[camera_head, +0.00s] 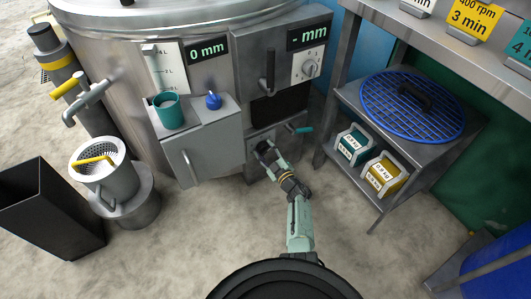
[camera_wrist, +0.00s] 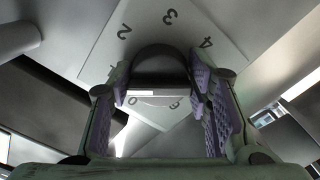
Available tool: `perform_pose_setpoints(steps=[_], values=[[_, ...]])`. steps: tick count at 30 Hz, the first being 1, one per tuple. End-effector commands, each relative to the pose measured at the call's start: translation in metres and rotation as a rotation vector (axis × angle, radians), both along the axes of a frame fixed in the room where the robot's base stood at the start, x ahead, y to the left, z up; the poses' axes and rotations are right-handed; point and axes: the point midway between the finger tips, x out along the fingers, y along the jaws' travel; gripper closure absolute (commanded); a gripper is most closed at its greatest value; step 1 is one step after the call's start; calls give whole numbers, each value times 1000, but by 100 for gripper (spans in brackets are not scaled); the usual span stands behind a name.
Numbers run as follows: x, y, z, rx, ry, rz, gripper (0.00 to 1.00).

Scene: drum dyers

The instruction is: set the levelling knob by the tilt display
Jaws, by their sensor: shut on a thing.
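My gripper (camera_head: 266,151) is at the low front panel of the large steel drum machine. In the wrist view my gripper (camera_wrist: 162,92) has its purple-padded fingers on either side of a dark round knob (camera_wrist: 160,58), shut on it. The knob sits on a pale dial plate (camera_wrist: 100,50) with numbers such as 2, 3 and 4. The knob's pointer cannot be made out. Neither carries a readable name.
A small dial (camera_head: 310,68) and a black lever handle (camera_head: 268,72) are above my gripper. A steel shelf (camera_head: 347,98) holds a blue grate (camera_head: 380,100) and weight blocks. The floor around my arm is clear.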

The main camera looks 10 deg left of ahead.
Motion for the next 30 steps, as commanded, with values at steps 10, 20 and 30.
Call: perform_pose_setpoints(steps=[10, 20, 30], values=[[0, 0, 0, -23, -19, -1, 83], [0, 0, 0, -22, -18, -1, 35], [0, 0, 0, -22, -18, -1, 35]])
